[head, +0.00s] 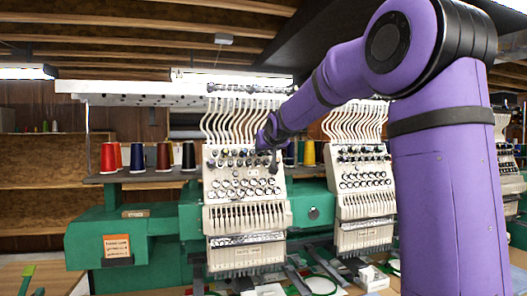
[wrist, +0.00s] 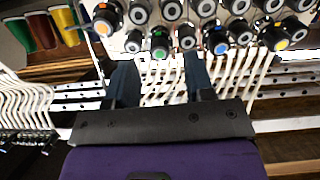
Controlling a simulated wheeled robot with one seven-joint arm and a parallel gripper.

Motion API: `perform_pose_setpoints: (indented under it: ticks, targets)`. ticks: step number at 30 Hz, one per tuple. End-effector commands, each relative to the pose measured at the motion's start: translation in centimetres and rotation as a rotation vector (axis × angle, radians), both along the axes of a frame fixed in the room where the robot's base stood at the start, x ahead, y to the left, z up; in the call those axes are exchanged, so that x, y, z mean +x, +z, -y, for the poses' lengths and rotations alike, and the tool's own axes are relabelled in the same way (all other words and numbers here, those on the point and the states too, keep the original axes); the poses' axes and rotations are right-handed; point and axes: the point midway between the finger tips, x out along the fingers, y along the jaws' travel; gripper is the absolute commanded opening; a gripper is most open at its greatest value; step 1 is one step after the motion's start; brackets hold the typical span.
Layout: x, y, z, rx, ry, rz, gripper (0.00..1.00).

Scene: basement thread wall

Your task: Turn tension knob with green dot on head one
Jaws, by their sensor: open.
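The knob with the green dot (wrist: 159,43) is a black knob in the wrist view, just beyond and between the fingertips of my gripper (wrist: 159,62). My fingers are open, one on each side below it, and nothing is between them. I cannot tell whether they touch any knob. In the head view, head one (head: 246,215) is the left cream-coloured head, with rows of knobs and thread tubes above. My gripper (head: 268,142) is at the right side of its upper knob row. The green dot is too small to tell there.
Thread tubes (wrist: 230,80) run close to my fingers. A second head (head: 362,190) stands to the right. Thread cones (head: 164,157) stand at left.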

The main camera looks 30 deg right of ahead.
Motion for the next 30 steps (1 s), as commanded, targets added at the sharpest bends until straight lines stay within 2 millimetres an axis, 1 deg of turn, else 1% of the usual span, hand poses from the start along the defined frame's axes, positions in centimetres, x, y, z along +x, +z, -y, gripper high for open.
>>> perform_pose_setpoints:
  ticks: [1, 3, 7, 18, 23, 24, 25, 30]
  targets:
    - [0.7, -0.3, 0.1, 0.002, 0.000, -0.001, 0.48]
    - [1.4, -0.6, 0.3, 0.001, 0.001, -0.001, 0.48]
    - [2.1, -0.9, 0.6, 0.001, 0.001, 0.000, 0.48]
    - [2.5, -1.1, 0.7, 0.000, 0.000, 0.000, 0.48]
    - [2.5, -1.1, 0.7, 0.000, 0.000, 0.000, 0.12]
    - [2.4, -1.1, 0.7, 0.000, 0.000, 0.000, 0.03]
    - [2.4, -1.1, 0.7, 0.000, 0.000, 0.000, 0.00]
    - [2.4, -1.1, 0.7, 0.005, -0.002, 0.002, 0.00]
